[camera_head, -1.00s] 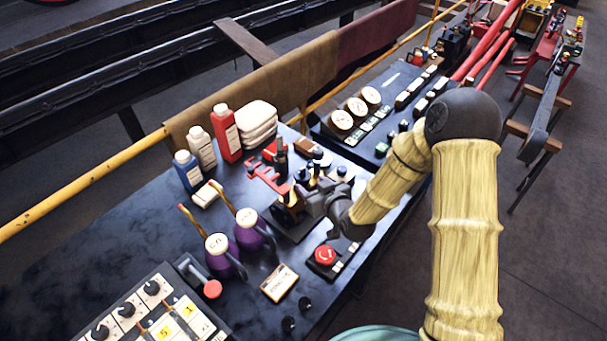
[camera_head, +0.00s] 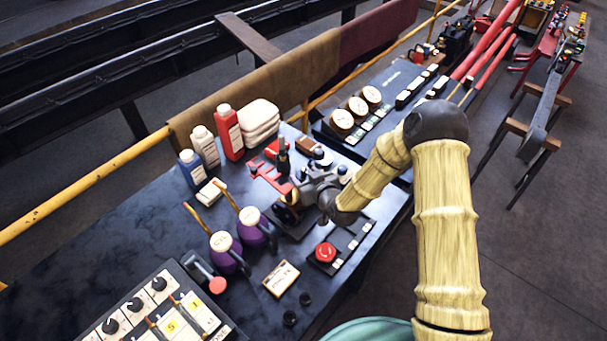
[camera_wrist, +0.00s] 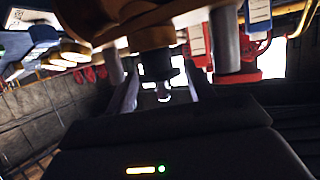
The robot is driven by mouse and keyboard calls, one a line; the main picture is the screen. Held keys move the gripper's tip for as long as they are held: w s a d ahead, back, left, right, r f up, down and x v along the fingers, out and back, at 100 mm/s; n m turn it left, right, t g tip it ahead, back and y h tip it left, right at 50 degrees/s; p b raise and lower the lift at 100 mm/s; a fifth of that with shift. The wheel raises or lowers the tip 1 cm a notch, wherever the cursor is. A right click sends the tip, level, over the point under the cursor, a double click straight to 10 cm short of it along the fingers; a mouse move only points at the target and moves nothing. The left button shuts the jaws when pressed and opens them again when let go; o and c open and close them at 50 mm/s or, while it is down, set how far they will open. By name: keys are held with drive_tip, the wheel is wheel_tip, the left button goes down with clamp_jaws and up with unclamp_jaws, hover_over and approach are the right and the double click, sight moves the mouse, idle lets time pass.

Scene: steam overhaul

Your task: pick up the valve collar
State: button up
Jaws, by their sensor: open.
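My gripper (camera_wrist: 162,76) is open in the wrist view, its two pale fingers on either side of a dark round part (camera_wrist: 157,64) with a bright metal tip. A brown, brass-coloured body (camera_wrist: 150,38) sits just above that part. I cannot tell whether the fingers touch it, or for certain which piece is the valve collar. In the head view my gripper is at the small fixture in the middle of the bench, beside a dark, copper-edged round part (camera_head: 285,213). My wrist hides much of the fixture, and the fingertips are not clear there.
A red clamp-like part (camera_head: 268,178) is close behind. Purple oil cans (camera_head: 252,232) stand left of the fixture, with bottles (camera_head: 229,132) farther back. A red button box (camera_head: 326,252) is in front. A gauge panel (camera_head: 358,106) lies behind right.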

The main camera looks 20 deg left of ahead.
sight(307, 178)
drive_tip(key=shift+c, duration=0.4)
drive_tip(key=c, duration=0.8)
drive_tip(key=shift+r, duration=0.1)
wheel_tip(307, 178, up, 10)
drive_tip(key=b, duration=0.3)
drive_tip(key=shift+d, duration=0.1)
idle(0.3)
